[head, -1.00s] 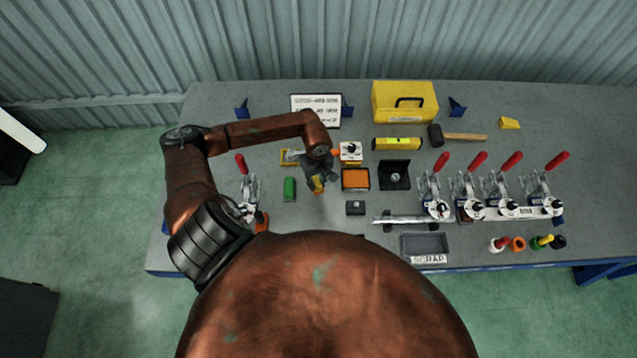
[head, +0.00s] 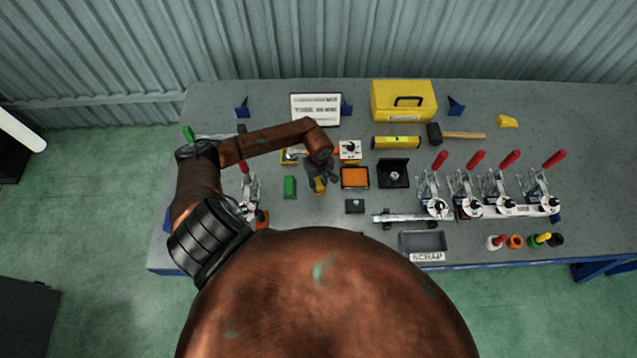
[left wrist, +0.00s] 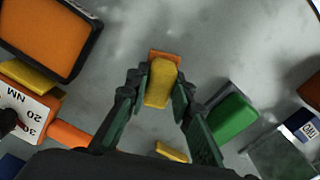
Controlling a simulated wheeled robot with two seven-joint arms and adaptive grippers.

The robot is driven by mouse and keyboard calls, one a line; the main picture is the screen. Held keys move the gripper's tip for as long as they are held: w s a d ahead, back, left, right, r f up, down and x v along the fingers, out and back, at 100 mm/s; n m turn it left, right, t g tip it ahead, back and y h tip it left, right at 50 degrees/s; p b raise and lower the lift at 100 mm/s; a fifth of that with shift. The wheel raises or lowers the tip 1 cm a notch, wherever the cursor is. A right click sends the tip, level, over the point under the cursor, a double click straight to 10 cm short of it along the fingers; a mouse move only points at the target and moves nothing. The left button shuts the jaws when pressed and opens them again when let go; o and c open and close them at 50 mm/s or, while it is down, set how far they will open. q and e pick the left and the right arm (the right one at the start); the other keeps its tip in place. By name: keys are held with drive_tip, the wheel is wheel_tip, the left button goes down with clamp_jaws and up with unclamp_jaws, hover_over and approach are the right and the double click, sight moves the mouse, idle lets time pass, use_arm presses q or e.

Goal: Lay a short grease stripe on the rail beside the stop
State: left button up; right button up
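A small yellow block with an orange end (left wrist: 160,84) sits between the fingers of my left gripper (left wrist: 163,88). Both fingertips appear to touch its sides. In the head view the left gripper (head: 320,180) is over the bench, left of the orange tray, with the yellow piece below it. Whether the piece clears the bench is hard to tell. A silvery rail (head: 398,218) lies on dark supports at the front of the bench, right of the gripper. I cannot make out clearly which part is the stop, nor any grease on the rail. My right gripper is not in view.
A green block (head: 290,187) and an orange tray (head: 355,178) flank the gripper. A small dark block (head: 355,206) lies between it and the rail. Several red-handled clamps (head: 490,190) stand to the right. A scrap bin (head: 423,243) is in front of the rail.

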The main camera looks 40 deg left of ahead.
sight(318, 183)
use_arm(q)
drive_tip(key=o, duration=0.4)
drive_tip(key=shift+r, duration=0.2)
wheel_tip(318, 183, up, 12)
drive_tip(key=b, duration=0.2)
drive_tip(key=shift+f, duration=0.1)
idle(0.6)
